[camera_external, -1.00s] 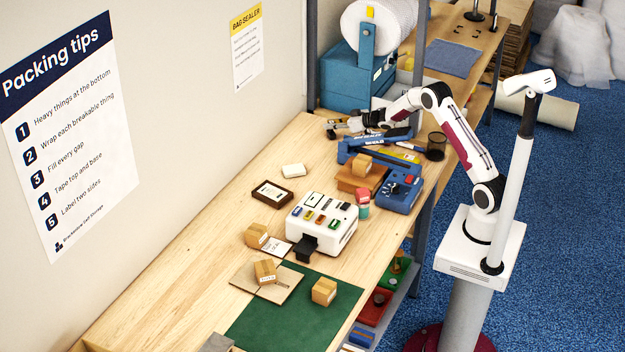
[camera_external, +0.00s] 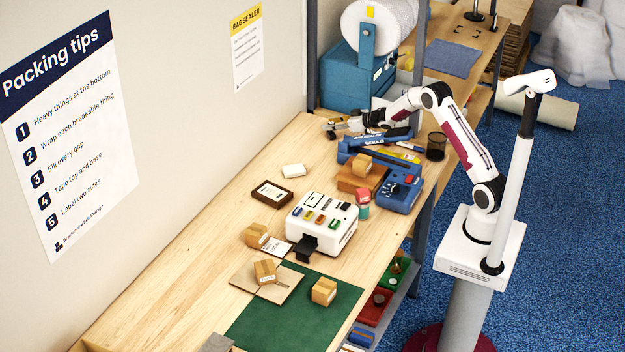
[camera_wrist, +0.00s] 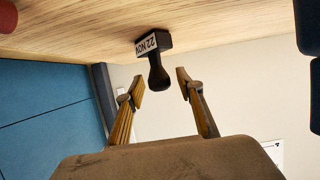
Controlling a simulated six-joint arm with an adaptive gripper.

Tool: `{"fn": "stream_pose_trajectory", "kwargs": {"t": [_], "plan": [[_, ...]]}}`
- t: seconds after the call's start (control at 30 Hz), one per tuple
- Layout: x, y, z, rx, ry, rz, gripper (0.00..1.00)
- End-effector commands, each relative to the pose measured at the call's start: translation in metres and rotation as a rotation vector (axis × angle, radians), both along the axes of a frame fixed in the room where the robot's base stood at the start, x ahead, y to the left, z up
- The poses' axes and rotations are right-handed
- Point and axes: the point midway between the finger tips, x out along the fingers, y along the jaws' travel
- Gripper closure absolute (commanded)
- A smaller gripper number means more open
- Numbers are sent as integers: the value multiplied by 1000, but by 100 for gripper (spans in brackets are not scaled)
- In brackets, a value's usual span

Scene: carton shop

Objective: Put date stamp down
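The date stamp (camera_wrist: 155,60) is black with a dark handle and a white label reading "22 NOV". In the wrist view it rests against the wooden bench top, its handle pointing toward my gripper. My gripper (camera_wrist: 162,86) is open, with one finger on each side of the handle and a clear gap to both. In the external view my gripper (camera_external: 343,127) is low over the far end of the bench, beside the blue machine. The stamp cannot be made out clearly there.
The blue roll machine (camera_external: 345,85) stands just behind my gripper. The blue sealer (camera_external: 372,148), a dark mesh cup (camera_external: 436,146) and a brown block (camera_external: 360,178) are close by. A white machine (camera_external: 322,224) is mid-bench. The bench (camera_external: 190,255) is clear along the wall.

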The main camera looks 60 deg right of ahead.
Motion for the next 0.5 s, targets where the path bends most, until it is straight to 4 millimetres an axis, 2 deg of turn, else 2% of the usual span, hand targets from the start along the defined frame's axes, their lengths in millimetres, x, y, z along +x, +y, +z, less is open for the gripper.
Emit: {"fn": "stream_pose_trajectory", "kwargs": {"t": [0.27, 0.5], "plan": [[-17, -1, 7, 1, 1, -2, 63], [-40, -1, 17, 1, 0, -2, 63]]}}
